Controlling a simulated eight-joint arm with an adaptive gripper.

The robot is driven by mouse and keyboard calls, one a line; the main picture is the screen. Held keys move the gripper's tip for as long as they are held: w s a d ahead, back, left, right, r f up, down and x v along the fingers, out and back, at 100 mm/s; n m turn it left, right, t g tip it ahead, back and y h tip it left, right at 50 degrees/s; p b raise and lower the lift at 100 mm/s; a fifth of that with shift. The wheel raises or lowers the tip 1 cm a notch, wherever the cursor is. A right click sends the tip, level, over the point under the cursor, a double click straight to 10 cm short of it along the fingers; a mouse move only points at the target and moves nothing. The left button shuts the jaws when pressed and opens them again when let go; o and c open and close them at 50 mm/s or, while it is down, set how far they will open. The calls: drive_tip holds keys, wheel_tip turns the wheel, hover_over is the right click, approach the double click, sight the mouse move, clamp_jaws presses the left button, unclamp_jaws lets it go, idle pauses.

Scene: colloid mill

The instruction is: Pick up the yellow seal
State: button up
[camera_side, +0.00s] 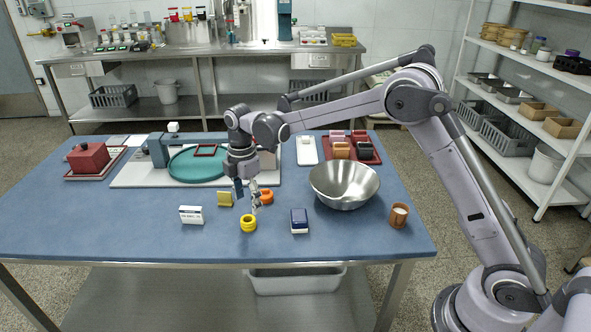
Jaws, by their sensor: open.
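The yellow seal (248,223) is a small ring lying on the blue table near its front middle. My gripper (255,205) points down just above and slightly to the right of the seal, with its fingers apart and nothing visible between them. I cannot tell whether a fingertip touches the ring. An orange ring (266,196) lies just behind the gripper and is partly hidden by it.
A dark blue box (299,221), a steel bowl (344,184) and a brown cup (399,215) are to the right. The blue table (130,225) is clear at front left.

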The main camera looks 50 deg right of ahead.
sight(248, 219)
drive_tip(key=shift+w+f, duration=0.2)
drive_tip(key=shift+f, duration=1.5)
drive_tip(key=shift+w+f, duration=0.15)
drive_tip(key=shift+f, duration=1.5)
drive_tip(key=c, duration=1)
